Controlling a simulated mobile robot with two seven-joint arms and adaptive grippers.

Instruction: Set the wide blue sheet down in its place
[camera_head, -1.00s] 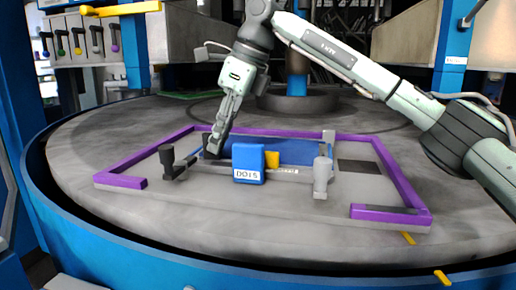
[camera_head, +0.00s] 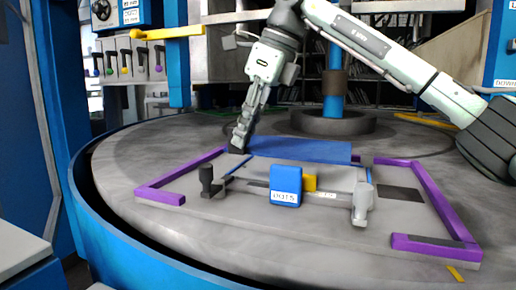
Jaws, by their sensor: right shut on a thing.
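The wide blue sheet (camera_head: 305,150) is a flat, dark blue panel at the back of the purple frame (camera_head: 437,205) on the round table. It covers most of the frame's far rail; I cannot tell how high it is above the table. My right gripper (camera_head: 239,142) is at the sheet's left end, shut on it, with the arm coming in from the upper right. A grey die plate (camera_head: 335,182) lies inside the frame, with thin blue strips at its sides. A blue block (camera_head: 286,186) labelled DO15 stands at its front. My left gripper is not in view.
A dark grey handled clamp (camera_head: 208,182) and a light grey one (camera_head: 361,203) stand at the plate's front corners. A blue column (camera_head: 336,100) rises behind. The grey tabletop (camera_head: 135,155) is clear on the left.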

